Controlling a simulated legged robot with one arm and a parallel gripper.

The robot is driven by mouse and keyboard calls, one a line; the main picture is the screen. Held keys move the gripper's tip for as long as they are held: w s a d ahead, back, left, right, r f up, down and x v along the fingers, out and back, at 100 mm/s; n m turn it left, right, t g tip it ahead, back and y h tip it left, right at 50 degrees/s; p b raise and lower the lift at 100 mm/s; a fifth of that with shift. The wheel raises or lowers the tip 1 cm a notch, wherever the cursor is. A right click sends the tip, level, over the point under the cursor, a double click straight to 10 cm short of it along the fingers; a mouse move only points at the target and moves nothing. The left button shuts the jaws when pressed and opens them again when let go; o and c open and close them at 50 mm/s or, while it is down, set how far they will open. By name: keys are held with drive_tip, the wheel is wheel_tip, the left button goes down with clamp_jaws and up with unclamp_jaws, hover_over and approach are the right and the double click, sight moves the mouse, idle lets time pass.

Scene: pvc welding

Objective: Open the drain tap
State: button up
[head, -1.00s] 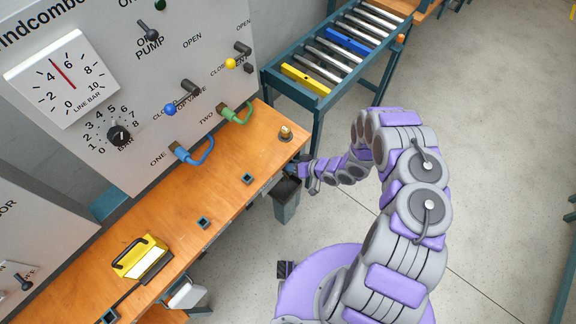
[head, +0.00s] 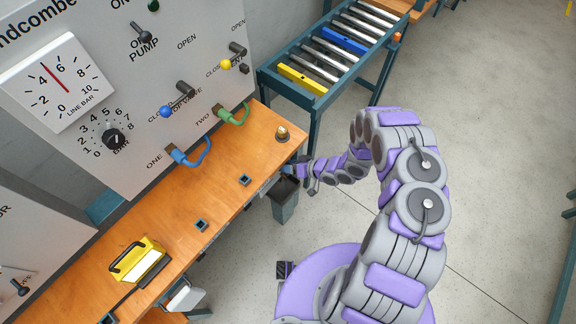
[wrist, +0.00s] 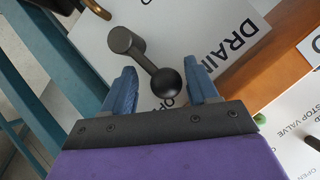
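The drain tap (wrist: 144,66) shows in the wrist view as a dark lever on a pale plate marked DRAIN (wrist: 228,40). Its round pivot is at the upper left and its black ball knob is at the lower right end. My gripper (wrist: 162,78) has its two blue fingers apart, one on each side of the ball knob, with a visible gap on both sides. In the head view my gripper (head: 306,172) is small and low by the right end of the bench; the drain tap cannot be made out there.
A roller conveyor (head: 335,50) stands behind. The floor at the right is clear.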

drive_tip(key=p+v, duration=0.1)
drive_tip(key=v, duration=1.6)
drive_tip(key=shift+d, duration=0.15)
drive_tip(key=shift+c, duration=0.4)
